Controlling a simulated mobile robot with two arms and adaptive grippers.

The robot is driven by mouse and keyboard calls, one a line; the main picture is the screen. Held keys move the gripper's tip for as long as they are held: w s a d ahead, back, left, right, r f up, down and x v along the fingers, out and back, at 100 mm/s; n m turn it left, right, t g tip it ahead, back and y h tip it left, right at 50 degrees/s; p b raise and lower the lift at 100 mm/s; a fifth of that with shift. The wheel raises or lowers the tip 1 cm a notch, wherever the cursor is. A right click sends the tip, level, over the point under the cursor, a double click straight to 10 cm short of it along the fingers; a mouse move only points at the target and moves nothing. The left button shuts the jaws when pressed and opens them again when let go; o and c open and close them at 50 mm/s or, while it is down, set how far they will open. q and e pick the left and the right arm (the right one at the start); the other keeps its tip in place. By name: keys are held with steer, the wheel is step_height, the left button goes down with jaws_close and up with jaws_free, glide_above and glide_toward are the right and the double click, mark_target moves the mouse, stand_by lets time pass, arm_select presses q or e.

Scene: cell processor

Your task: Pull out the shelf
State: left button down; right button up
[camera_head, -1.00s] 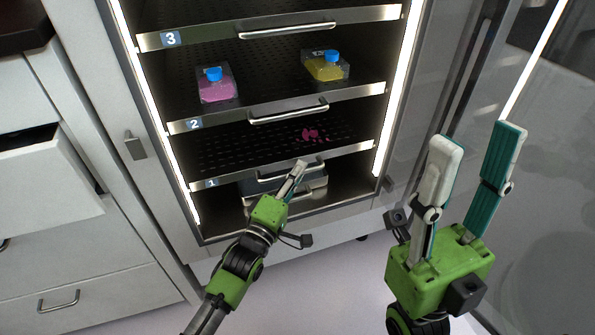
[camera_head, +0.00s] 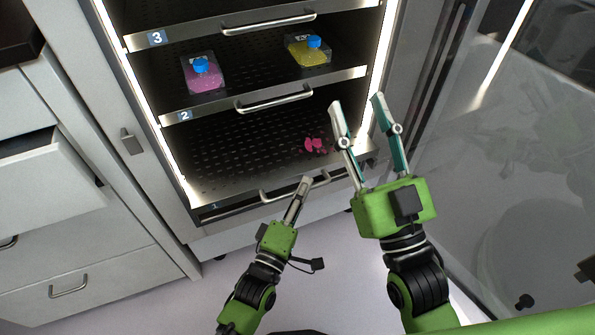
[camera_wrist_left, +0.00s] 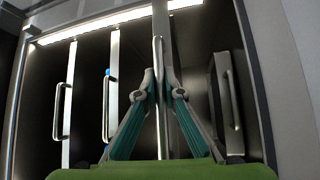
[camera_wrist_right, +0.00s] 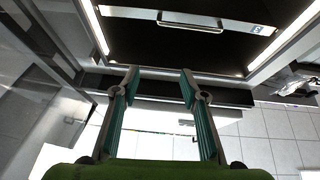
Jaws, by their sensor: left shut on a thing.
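The bottom shelf (camera_head: 235,150), marked 1, is a dark perforated tray with a steel front and a bar handle (camera_head: 275,195). It stands partly out of the cabinet, its front nearer than the shelves above. My left gripper (camera_head: 305,184) is shut on this handle, near its right part. In the left wrist view, the fingers close around the upright-looking handle bar (camera_wrist_left: 158,55). My right gripper (camera_head: 357,101) is open and empty, in front of the right side of the cabinet. It also shows open in the right wrist view (camera_wrist_right: 158,72).
A pink blob (camera_head: 315,145) lies on the right of the pulled shelf. Shelf 2 (camera_head: 240,96) holds a pink flask (camera_head: 202,76) and a yellow flask (camera_head: 307,51). A glass door (camera_head: 510,150) stands open at right. An open drawer (camera_head: 50,175) juts out at left.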

arm_select(q)
steer(key=s+d+p, duration=0.2)
steer(key=s, duration=0.6)
steer(key=s+d+p, duration=0.2)
steer(key=s+d, duration=0.1)
steer(key=s, duration=0.4)
steer(key=shift+s, duration=0.35)
arm_select(e)
steer(key=s+d+f+g+h, duration=0.1)
steer(key=f+g+h, duration=0.1)
steer(key=f+g, duration=0.4)
steer(key=s+d+f+g+h, duration=0.1)
steer(key=f+g, duration=0.4)
steer(key=f, duration=1.1)
steer(key=shift+s+d+m+g+h, duration=0.3)
steer(key=shift+d+g+h, duration=0.15)
steer(key=shift+d, duration=0.3)
arm_select(q)
steer(key=shift+f, duration=0.1)
steer(key=c, duration=2.4)
jaws_free()
steer(key=v, duration=1.2)
arm_select(e)
steer(key=shift+r, duration=0.1)
